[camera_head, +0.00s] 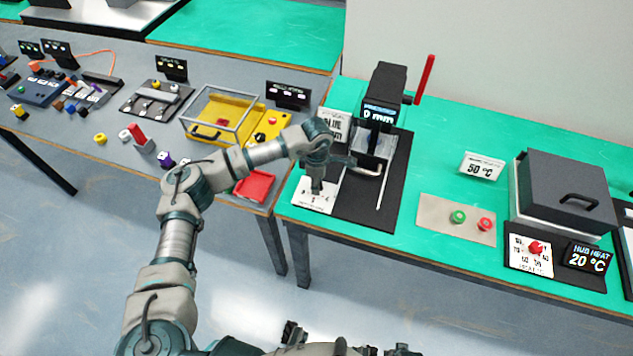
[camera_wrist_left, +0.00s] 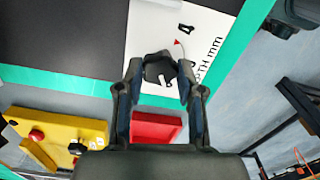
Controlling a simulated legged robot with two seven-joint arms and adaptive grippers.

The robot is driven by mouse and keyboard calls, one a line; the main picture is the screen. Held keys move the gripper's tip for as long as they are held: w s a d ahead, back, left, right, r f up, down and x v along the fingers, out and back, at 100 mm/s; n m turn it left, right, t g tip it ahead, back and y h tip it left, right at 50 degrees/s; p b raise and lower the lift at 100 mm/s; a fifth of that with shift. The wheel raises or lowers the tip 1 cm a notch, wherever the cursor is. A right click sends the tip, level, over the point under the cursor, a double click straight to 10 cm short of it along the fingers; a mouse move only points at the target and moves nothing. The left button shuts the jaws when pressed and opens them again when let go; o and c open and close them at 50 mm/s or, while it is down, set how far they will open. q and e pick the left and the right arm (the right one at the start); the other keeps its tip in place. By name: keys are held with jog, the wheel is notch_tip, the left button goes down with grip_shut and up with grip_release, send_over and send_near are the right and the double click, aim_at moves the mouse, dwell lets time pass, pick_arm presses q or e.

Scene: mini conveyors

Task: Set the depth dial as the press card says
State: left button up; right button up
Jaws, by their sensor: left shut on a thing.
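My left gripper (camera_head: 316,188) reaches down over the white dial plate (camera_head: 300,200) at the front left of the press (camera_head: 384,85). In the left wrist view my left gripper (camera_wrist_left: 160,88) is shut on the black depth dial (camera_wrist_left: 158,68), one finger on each side. The dial has a white mark; the plate beside it has a red pointer and "mm" lettering. The press display (camera_head: 380,113) reads 0 mm. The press card (camera_head: 334,126) stands left of the press, partly hidden by my arm; its number cannot be read. My right gripper is not in view.
The press has a red lever (camera_head: 425,78) and a black base (camera_head: 372,205). A 50 °C card (camera_head: 481,167), a button plate (camera_head: 450,210) and a grey lidded box (camera_head: 568,185) stand to the right. A red tray (camera_head: 254,186) lies on the left table.

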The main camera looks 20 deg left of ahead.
pick_arm(q)
jog(key=o, duration=1.2)
jog(key=shift+w, duration=0.15)
jog(key=shift+c, duration=0.2)
notch_tip(320, 180, up, 12)
jog(key=shift+f, duration=0.1)
